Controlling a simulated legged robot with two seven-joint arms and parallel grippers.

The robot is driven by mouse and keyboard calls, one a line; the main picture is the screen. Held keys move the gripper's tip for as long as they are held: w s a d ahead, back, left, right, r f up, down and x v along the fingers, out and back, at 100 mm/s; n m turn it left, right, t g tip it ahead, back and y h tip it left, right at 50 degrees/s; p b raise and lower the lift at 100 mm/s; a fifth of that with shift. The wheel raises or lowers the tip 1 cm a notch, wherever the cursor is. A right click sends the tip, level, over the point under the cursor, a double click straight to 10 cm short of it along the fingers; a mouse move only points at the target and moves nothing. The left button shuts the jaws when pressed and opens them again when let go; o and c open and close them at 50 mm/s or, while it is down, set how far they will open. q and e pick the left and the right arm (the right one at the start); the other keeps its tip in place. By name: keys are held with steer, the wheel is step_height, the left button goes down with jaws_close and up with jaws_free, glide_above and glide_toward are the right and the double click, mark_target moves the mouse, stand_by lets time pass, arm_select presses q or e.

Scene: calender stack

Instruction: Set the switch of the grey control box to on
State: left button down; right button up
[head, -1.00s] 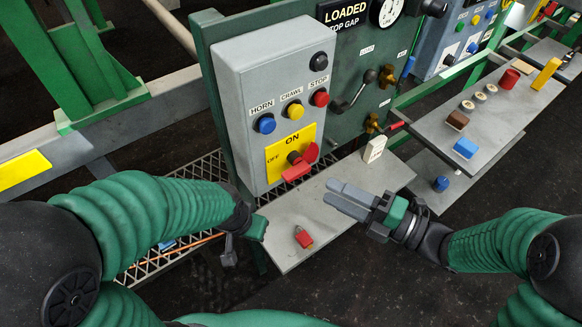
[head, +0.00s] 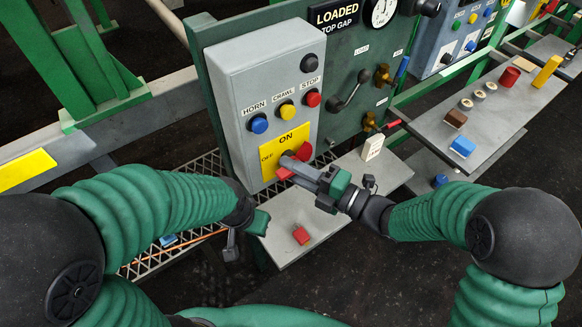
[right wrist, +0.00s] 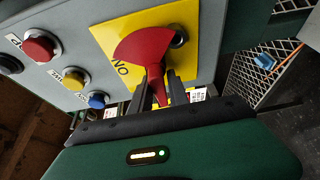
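The grey control box (head: 232,85) stands left of centre in the head view. Its yellow plate (head: 268,168) reads ON at the top and OFF at the left. The red switch (head: 305,151) is on this plate, its broad end towards the right and its narrow part partly hidden by my right gripper. In the right wrist view the red switch (right wrist: 150,48) has its narrow part between the two fingers of my right gripper (right wrist: 160,88). The fingers are apart; firm contact is unclear. My left gripper (head: 258,224) is low, left of the shelf, its fingers unclear.
Horn, crawl and stop buttons (head: 286,110) sit just above the yellow plate. A grey shelf (head: 335,215) below carries a red piece (head: 301,235) and a white tag (head: 373,147). A green panel with levers and a gauge stands to the right.

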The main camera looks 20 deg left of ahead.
steer(key=shift+d, duration=0.2)
jaws_close()
arm_select(q)
steer(key=shift+d, duration=0.15)
arm_select(e)
steer(key=shift+s+a, duration=0.1)
steer(key=shift+a, duration=0.05)
